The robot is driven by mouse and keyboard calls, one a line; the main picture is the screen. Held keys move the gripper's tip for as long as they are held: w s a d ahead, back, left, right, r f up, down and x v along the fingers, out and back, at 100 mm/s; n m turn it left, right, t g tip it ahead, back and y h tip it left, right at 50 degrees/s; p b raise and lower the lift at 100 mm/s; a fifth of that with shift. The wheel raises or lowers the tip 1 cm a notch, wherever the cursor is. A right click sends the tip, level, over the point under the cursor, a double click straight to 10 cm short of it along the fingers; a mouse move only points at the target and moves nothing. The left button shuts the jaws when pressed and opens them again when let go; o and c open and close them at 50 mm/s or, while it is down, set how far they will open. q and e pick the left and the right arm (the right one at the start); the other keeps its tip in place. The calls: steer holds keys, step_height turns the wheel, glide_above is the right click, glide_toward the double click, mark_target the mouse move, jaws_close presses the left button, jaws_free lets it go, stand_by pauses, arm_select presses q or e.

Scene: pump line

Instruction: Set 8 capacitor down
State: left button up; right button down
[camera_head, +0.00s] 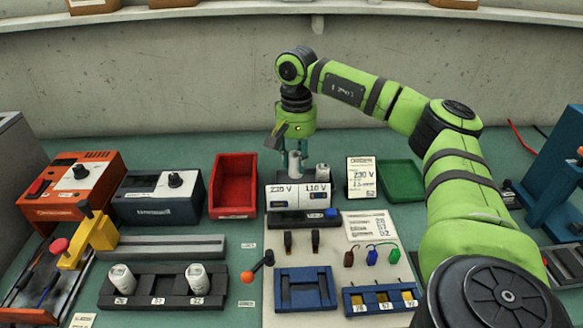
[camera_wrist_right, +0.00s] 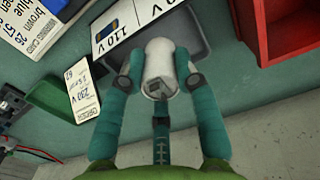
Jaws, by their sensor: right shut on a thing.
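My right gripper (camera_head: 295,158) points down behind the stand marked 220 V and 110 V (camera_head: 297,196). It is shut on a pale metal can, the capacitor (camera_head: 295,165), held on the 220 V side. In the right wrist view the two teal fingers (camera_wrist_right: 157,85) close on both sides of the capacitor (camera_wrist_right: 158,62), over a dark grey tray (camera_wrist_right: 200,45). I cannot tell whether its base touches the tray. A second pale can (camera_head: 322,172) stands behind the 110 V label. My left gripper is not in view.
A red bin (camera_head: 233,185) stands left of the stand, and a green tray (camera_head: 402,180) lies to the right. A card marked 230 V (camera_head: 361,177) stands between stand and green tray. Two more cans (camera_head: 121,278) sit in a dark rack (camera_head: 160,297) at front left.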

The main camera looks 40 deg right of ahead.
mark_target(292, 171)
steer(key=shift+w+d+f, duration=0.2)
steer(key=shift+w+f, duration=0.2)
steer(key=shift+w, duration=0.3)
steer(key=shift+w+d+f, duration=0.15)
steer(key=shift+w+f, duration=0.05)
steer(key=shift+w, duration=0.05)
steer(key=shift+w+f, duration=0.15)
steer(key=shift+w, duration=0.05)
step_height(292, 171, down, 3)
steer(key=shift+d+f, duration=0.1)
steer(key=shift+f, duration=0.45)
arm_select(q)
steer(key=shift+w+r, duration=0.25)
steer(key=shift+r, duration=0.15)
arm_select(e)
steer(key=c, duration=0.9)
jaws_free()
steer(key=shift+f, duration=0.15)
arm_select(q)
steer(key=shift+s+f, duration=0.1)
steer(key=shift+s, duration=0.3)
